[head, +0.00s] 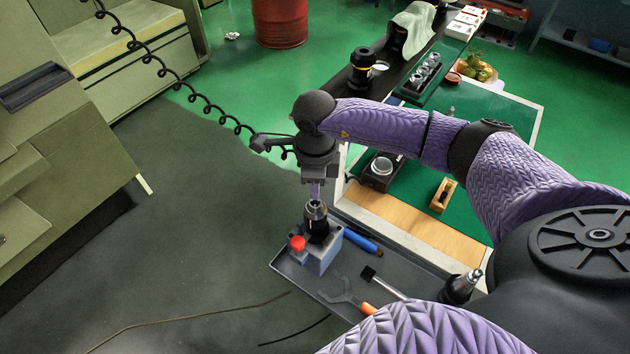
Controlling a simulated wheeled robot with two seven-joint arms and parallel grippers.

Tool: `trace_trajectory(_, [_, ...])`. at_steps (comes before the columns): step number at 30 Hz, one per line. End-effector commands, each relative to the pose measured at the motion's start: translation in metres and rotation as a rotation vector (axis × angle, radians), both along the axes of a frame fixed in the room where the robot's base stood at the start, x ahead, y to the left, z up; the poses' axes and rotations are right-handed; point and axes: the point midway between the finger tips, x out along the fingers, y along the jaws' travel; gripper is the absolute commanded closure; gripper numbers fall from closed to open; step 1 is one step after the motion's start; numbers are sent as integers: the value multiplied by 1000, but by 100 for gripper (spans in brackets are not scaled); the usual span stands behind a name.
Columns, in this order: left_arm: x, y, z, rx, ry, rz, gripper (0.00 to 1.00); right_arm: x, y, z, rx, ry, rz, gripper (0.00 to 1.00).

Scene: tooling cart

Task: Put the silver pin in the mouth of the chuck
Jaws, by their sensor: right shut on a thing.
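My right gripper (316,188) points down directly above the chuck (317,224). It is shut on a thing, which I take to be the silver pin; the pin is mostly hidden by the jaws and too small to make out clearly. The chuck is black and upright in a grey-blue block (322,254) with a red knob (297,243). The jaws are very close to the chuck's mouth. I cannot tell whether the pin's lower end is inside the mouth or just above it. My left gripper is not in view.
The block stands on a grey tray (284,264). The tray also bears a blue-handled tool (362,239), a wrench (345,293) and a dark holder with a silver tip (462,287). A wooden block (442,195) and a black box (381,172) sit behind. A coiled black cable (190,92) hangs at left.

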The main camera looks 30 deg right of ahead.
Motion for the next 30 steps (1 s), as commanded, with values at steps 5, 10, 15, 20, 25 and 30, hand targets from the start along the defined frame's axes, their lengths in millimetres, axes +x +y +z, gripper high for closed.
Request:
trace_trajectory(5, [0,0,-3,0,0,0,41,0,0,-3,0,0,0,100])
trace_trajectory(10, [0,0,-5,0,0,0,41,0,0,-6,0,0,0,100])
trace_trajectory(15, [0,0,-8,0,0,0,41,0,0,-8,0,0,0,100])
trace_trajectory(20, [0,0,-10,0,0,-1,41,0,0,-11,0,0,0,100])
trace_trajectory(25, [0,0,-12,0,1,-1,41,0,0,-13,0,0,0,100])
trace_trajectory(30, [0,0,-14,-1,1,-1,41,0,0,-16,0,0,0,100])
